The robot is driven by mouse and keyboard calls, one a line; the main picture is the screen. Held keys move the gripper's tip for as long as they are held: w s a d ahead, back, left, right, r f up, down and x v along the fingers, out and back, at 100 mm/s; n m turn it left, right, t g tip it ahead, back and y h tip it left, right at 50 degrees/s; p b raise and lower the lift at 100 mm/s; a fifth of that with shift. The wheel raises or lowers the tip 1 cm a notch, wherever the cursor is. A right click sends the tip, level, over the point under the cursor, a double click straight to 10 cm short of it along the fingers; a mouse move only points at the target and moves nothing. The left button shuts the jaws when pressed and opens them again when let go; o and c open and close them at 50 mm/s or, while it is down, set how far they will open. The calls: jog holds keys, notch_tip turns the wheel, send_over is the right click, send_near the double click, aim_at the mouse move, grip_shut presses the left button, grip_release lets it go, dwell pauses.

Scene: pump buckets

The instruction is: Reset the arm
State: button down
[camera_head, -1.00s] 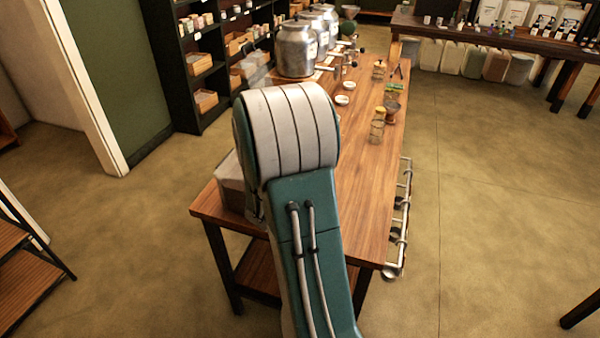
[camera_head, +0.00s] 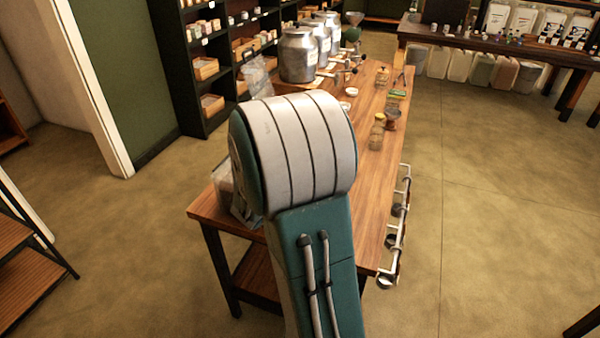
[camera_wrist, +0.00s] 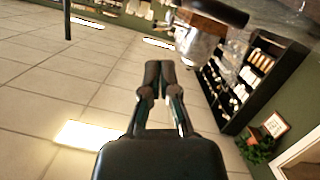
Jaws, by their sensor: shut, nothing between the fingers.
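My gripper (camera_wrist: 158,75) shows in the wrist view with its two fingers together and nothing between them. The wrist view is steeply tilted and shows mostly ceiling, with the tops of dark shelves on the right. In the head view my arm rises in the middle, a teal link with a broad grey banded joint. It hides part of the wooden table (camera_head: 372,185); my gripper is out of sight there.
Metal canisters (camera_head: 299,56) stand on the table's far left part, with jars and a bottle (camera_head: 377,132) farther right. A dark shelf unit (camera_head: 200,60) stands behind on the left. A rail (camera_head: 397,225) runs along the table's right side. The floor (camera_head: 480,220) at right is open.

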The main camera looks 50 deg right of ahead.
jog(key=v, duration=0.7)
jog(key=shift+s+r, duration=0.15)
jog(key=shift+s, duration=0.35)
jog(key=s+a+r+n+g+y, duration=0.25)
jog(key=s+a+y, duration=0.35)
jog(key=s+a, duration=0.4)
jog(key=s+a+r+n+t+y, duration=0.1)
jog(key=a+n+y, duration=0.3)
jog(key=a, duration=0.4)
jog(key=s+a+r+n+t+y, duration=0.2)
jog(key=a+r+n+y, duration=0.1)
jog(key=a, duration=0.5)
jog(key=shift+a+r+n+y, duration=0.2)
jog(key=shift+n+y, duration=0.25)
jog(key=shift+y, duration=0.35)
